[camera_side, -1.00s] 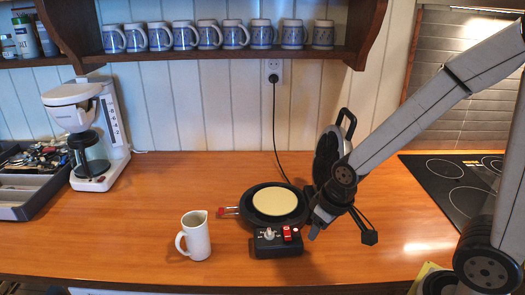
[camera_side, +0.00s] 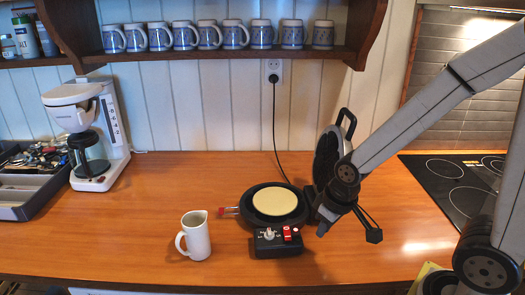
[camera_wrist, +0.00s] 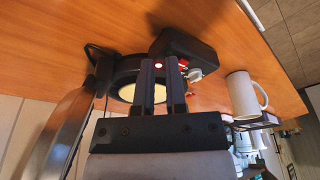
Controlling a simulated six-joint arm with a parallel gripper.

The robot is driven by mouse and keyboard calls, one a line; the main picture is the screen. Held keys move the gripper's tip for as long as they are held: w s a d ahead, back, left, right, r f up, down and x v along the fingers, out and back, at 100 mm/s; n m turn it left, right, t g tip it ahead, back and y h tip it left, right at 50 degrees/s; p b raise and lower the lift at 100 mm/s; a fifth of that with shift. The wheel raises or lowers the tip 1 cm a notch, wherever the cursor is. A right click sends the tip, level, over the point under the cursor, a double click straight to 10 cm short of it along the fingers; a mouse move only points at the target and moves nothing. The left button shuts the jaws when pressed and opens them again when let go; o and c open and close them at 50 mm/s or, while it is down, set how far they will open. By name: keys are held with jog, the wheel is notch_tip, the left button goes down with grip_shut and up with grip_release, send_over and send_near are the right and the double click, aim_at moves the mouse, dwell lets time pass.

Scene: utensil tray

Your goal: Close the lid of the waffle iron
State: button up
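The waffle iron's round base (camera_side: 300,212) sits on the wooden counter with a pale yellow disc of batter (camera_side: 273,202) in it. Its lid (camera_side: 326,158) stands raised, close to upright, at the right of the base, with a black loop handle (camera_side: 346,122) on top. My gripper (camera_side: 322,229) is at the right of the base, in front of the lid, and partly hides the hinge side. In the wrist view my gripper (camera_wrist: 160,61) shows two parallel fingers with a narrow gap and nothing between them. The lid (camera_wrist: 62,130) is at the left there, apart from the fingers.
A white jug (camera_side: 198,238) stands left of the waffle iron's control box (camera_side: 266,245). A coffee maker (camera_side: 92,130) and a cutlery tray (camera_side: 40,200) are at the left. A dark cooktop (camera_side: 450,180) is at the right. A power cord (camera_side: 274,130) runs up the wall.

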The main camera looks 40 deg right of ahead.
jog(key=shift+s+d+m, duration=0.1)
jog(key=shift+d+m, duration=0.2)
jog(key=shift+d, duration=0.25)
grip_shut()
jog(key=s+d+r+m+g+y, duration=0.25)
jog(key=d+r+m, duration=0.25)
jog(key=d, duration=0.5)
jog(key=d+r+m+t+h, duration=0.1)
jog(key=d+r+t, duration=0.2)
jog(key=d+r, duration=0.4)
jog(key=w+d+r+m+t+h, duration=0.1)
jog(key=d+r+t, duration=0.3)
jog(key=d+r, duration=0.4)
notch_tip(320, 180, up, 8)
jog(key=shift+w+d+f, duration=0.1)
jog(key=shift+w+d, duration=0.1)
jog(key=shift+w, duration=0.1)
jog(key=shift+w+f+t, duration=0.1)
jog(key=shift+t, duration=0.15)
